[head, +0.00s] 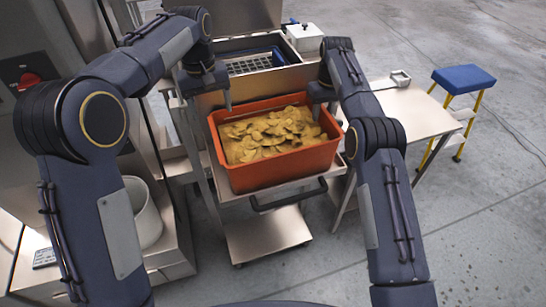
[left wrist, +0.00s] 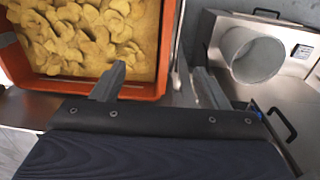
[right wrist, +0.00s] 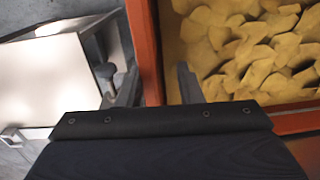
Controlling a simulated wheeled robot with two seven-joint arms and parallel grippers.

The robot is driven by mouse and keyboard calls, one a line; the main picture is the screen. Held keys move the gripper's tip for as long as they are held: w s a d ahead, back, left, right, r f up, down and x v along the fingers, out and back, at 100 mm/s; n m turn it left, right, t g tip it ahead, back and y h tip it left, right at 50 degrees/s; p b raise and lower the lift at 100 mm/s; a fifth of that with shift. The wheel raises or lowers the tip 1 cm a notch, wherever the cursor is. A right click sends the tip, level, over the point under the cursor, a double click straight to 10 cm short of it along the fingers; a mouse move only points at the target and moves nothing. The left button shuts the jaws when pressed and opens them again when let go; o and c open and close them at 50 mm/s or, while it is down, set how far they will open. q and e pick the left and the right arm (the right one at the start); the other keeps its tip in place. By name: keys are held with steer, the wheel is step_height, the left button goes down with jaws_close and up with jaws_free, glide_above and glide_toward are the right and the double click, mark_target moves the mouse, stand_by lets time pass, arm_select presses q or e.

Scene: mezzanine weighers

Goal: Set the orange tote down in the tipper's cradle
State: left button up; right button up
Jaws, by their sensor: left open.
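The orange tote (head: 262,179) is full of yellow-brown crisp-like pieces and sits level on a steel stand (head: 330,166) in front of me. My left gripper (head: 227,98) is at the tote's left rim. In the left wrist view, its open fingers (left wrist: 160,88) lie either side of the rim, one over the contents and one outside. My right gripper (head: 320,104) is at the right rim. In the right wrist view, its fingers (right wrist: 155,88) are apart, either side of the rim, with gaps. I cannot tell for certain which part is the tipper's cradle.
A steel unit with a dark grate (head: 250,64) stands behind the tote. A white box (head: 304,38) is beside the grate. A steel table (head: 412,112) and a blue-topped step stool (head: 463,78) stand at right. A white cylinder (head: 144,212) is at left. Floor at right is clear.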

steer(key=shift+o, duration=0.3)
steer(key=o, duration=0.8)
steer(key=shift+c, duration=0.2)
